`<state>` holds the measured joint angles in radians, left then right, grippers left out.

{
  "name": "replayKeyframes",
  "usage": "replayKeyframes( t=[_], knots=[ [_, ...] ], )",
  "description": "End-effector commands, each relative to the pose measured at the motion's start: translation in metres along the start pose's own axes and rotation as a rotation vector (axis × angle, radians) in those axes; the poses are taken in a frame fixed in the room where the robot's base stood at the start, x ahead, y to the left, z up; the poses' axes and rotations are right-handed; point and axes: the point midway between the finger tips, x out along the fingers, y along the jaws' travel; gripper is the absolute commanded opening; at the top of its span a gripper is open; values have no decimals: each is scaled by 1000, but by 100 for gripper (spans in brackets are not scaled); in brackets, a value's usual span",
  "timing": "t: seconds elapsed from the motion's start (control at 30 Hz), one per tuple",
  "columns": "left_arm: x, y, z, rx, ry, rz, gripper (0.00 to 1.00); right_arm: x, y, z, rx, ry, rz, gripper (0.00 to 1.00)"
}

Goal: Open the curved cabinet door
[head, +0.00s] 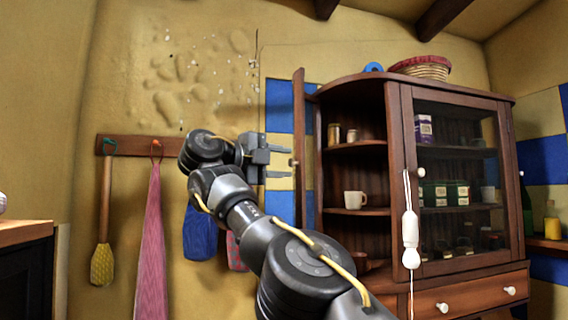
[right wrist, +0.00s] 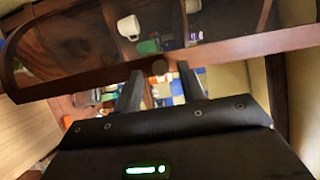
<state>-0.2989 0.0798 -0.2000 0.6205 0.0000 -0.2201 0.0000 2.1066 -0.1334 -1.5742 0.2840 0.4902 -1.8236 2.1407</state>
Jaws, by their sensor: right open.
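The wooden cabinet (head: 392,150) stands at the right in the head view. Its curved door (head: 300,150) is swung out at the left side and seen nearly edge-on, so the rounded shelves behind it are exposed. My right gripper (head: 288,162) is open at the door's outer side, with its fingers pointing at the door's small knob. In the right wrist view the door's wooden frame (right wrist: 230,48) crosses the picture. The round knob (right wrist: 160,67) lies between the open fingers (right wrist: 160,84); contact cannot be told. My left gripper is out of view.
A white mug (head: 355,199) and small jars (head: 334,134) stand on the exposed shelves. A basket (head: 422,67) sits on top. A hook rail (head: 130,146) with hanging cloths is on the wall at left. A counter (head: 25,233) is at far left.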

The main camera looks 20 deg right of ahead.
Motion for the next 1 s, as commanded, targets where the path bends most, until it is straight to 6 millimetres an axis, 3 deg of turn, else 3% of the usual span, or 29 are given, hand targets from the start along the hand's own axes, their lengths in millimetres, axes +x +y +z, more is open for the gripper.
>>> replayKeyframes(
  t=[0.3,0.5,1.0],
  knots=[
    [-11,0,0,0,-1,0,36,-64,-2,1,-2,-3,-2,41],
    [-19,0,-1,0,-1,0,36,-90,-1,1,-2,-2,-1,41],
    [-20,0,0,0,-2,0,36,-98,1,1,-2,-2,-1,41]
  ],
)
